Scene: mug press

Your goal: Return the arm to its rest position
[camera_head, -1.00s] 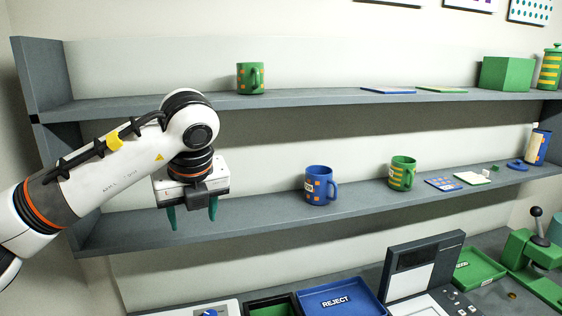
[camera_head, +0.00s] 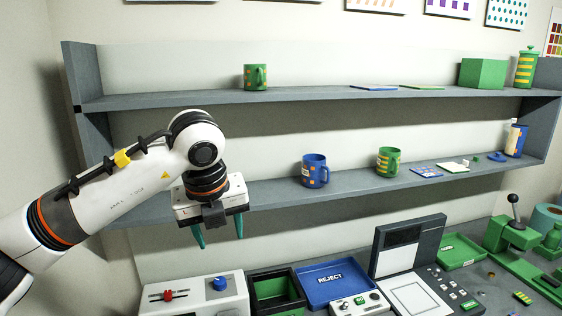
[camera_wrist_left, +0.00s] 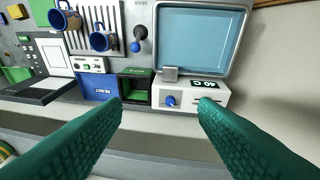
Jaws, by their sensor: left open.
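My left arm (camera_head: 110,195) comes in from the left in the head view, bent at a joint in front of the lower shelf's left part. Its gripper (camera_head: 218,234) hangs with the fingers pointing down. The two green fingers are apart, with nothing between them. In the left wrist view the gripper (camera_wrist_left: 160,106) also shows open and empty, one finger on each side, touching nothing there. My right arm and gripper are not in view.
A blue mug (camera_head: 315,171) and a green mug (camera_head: 388,162) stand on the lower shelf (camera_head: 345,187); another green mug (camera_head: 255,77) stands above. Below are a white control box (camera_head: 195,297), a blue REJECT tray (camera_head: 335,283) and a green lever press (camera_head: 511,236).

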